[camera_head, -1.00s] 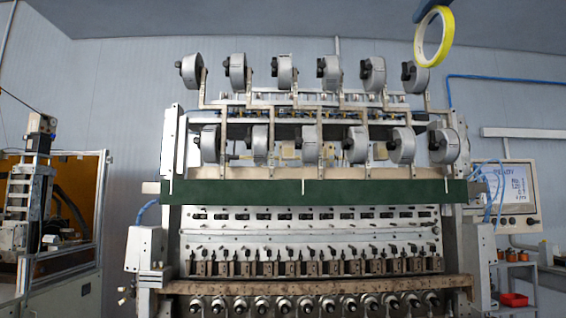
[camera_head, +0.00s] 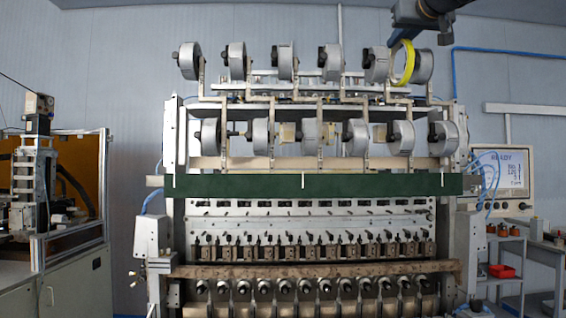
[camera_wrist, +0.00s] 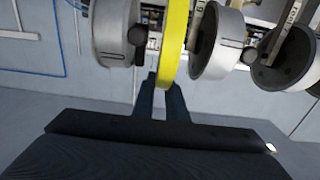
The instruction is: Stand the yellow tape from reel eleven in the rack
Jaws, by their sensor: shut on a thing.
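The yellow tape (camera_head: 404,62) is a thin ring held upright at the upper right of the machine, seen nearly edge-on. It overlaps the rightmost upper reel (camera_head: 424,66) in the head view. My gripper (camera_head: 403,38) comes from above and is shut on the tape's top edge. In the wrist view my gripper's dark fingers (camera_wrist: 161,92) pinch the yellow tape (camera_wrist: 175,42). There the tape appears between two grey reels, a left one (camera_wrist: 112,30) and a right one (camera_wrist: 217,42). I cannot tell whether it touches either. I cannot tell which thing is the rack.
Several grey reels stand in two rows on the coil winder's frame (camera_head: 300,166), above a green beam (camera_head: 260,186). A monitor (camera_head: 503,172) and a cart with a red tray (camera_head: 502,271) are at the right. Another machine (camera_head: 45,200) stands at the left.

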